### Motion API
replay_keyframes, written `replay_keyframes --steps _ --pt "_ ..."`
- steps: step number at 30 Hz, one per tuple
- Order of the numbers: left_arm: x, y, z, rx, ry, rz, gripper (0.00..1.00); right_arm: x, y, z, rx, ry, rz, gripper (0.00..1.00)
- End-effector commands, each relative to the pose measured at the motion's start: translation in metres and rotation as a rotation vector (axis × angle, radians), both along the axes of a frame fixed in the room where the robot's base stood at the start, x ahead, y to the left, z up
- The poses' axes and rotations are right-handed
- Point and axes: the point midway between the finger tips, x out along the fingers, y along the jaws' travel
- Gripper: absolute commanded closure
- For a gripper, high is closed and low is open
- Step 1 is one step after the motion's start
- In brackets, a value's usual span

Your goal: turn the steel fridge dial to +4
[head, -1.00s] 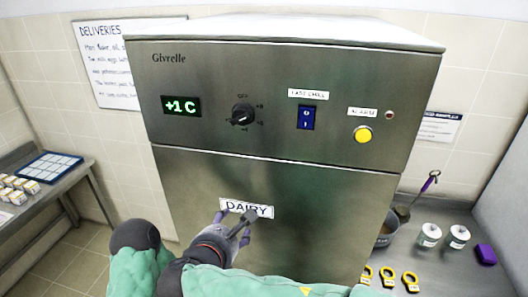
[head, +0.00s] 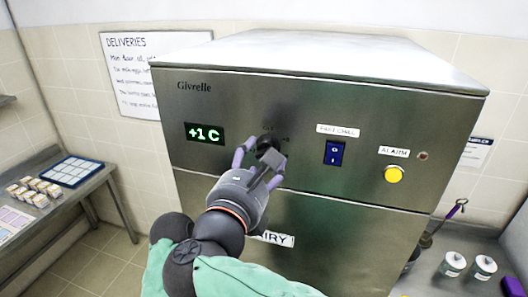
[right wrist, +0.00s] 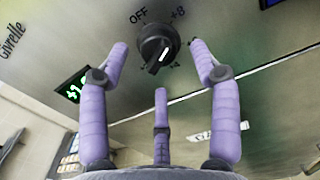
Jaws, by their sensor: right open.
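The steel fridge (head: 330,105) faces me, with its black dial (head: 268,142) between the green display (head: 205,133) and the blue switch. The display reads +1 C. In the right wrist view the dial (right wrist: 158,46) has a white pointer mark on its lower part, with OFF, +8 and a partly hidden +4 printed around it. My right gripper (head: 260,160) is open in front of the dial. Its purple fingers (right wrist: 158,70) stand to the left, right and below the dial, with visible gaps and nothing held. In the head view the hand partly covers the dial and its markings. My left gripper is not in view.
A blue FAST CHILL switch (head: 334,153) and a yellow ALARM button (head: 394,174) sit right of the dial. A DAIRY label (head: 275,239) is partly covered by my arm. White jars (head: 453,264) stand on the right counter. A side table (head: 85,190) is at left.

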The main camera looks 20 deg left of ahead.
Motion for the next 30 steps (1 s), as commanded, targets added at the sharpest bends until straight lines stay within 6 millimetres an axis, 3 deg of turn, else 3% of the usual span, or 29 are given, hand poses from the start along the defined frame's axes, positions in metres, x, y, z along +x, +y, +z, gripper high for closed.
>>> replay_keyframes --steps 6,17,18,24,30 --pt "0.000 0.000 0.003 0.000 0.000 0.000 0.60 0.024 -0.001 0.000 0.000 0.001 -0.002 0.37" --pt "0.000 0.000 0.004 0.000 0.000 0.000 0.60 0.029 -0.001 0.000 0.000 0.001 0.000 0.37" --pt "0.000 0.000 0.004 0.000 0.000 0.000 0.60 0.029 -0.001 0.000 0.000 0.001 0.000 0.39" --pt "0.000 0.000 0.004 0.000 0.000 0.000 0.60 0.029 -0.001 -0.001 0.000 0.002 0.000 0.92" --pt "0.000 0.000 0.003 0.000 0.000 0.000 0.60 0.029 -0.001 -0.002 0.001 0.003 -0.001 0.93"
